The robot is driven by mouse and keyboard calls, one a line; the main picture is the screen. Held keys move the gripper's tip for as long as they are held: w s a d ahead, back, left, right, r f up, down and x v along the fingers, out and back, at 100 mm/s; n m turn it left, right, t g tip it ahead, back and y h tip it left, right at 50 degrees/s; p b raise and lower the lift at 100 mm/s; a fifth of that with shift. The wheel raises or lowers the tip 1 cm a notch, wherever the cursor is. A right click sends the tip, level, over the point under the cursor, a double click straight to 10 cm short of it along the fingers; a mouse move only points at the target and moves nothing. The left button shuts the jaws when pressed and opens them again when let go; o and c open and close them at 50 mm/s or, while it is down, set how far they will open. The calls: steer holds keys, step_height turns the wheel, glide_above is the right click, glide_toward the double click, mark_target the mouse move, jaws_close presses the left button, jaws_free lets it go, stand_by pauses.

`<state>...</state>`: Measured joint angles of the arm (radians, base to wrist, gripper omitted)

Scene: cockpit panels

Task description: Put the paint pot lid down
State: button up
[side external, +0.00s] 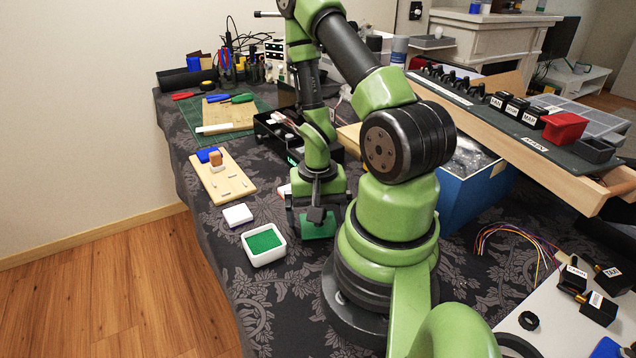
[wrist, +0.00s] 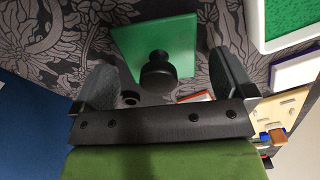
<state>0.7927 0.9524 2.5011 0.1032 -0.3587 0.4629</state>
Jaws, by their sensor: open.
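The paint pot lid (side external: 318,226) is a green square plate with a black round knob. It appears to lie flat on the patterned dark cloth, below my gripper (side external: 318,211). In the wrist view the lid (wrist: 130,42) shows its knob between the two fingers of my gripper (wrist: 159,61). The fingers are apart, with a gap on both sides of the knob. The open paint pot (side external: 264,258), a white square tub filled with green, stands to the left of the lid. Its corner also shows in the wrist view (wrist: 256,30) at the upper right.
A white block (side external: 237,214) sits behind the pot, and a wooden board with small parts (side external: 222,180) lies farther back. A blue box (side external: 475,195) stands right of my arm. My arm's base is close to the lid. Bare cloth lies in front of the pot.

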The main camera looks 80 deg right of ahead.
step_height(320, 180, up, 11)
steer(key=shift+f, duration=0.1)
steer(key=w+a+r+n+t+h, duration=0.1)
steer(key=w+a+r+n+t, duration=0.35)
steer(key=r, duration=0.55)
steer(key=s+a+r+n+t+y, duration=0.2)
steer(key=a+r+n, duration=0.3)
steer(key=a+r, duration=0.4)
steer(key=shift+s+a+t+y, duration=0.35)
steer(key=shift+s+a+y, duration=0.2)
steer(key=shift+a, duration=0.7)
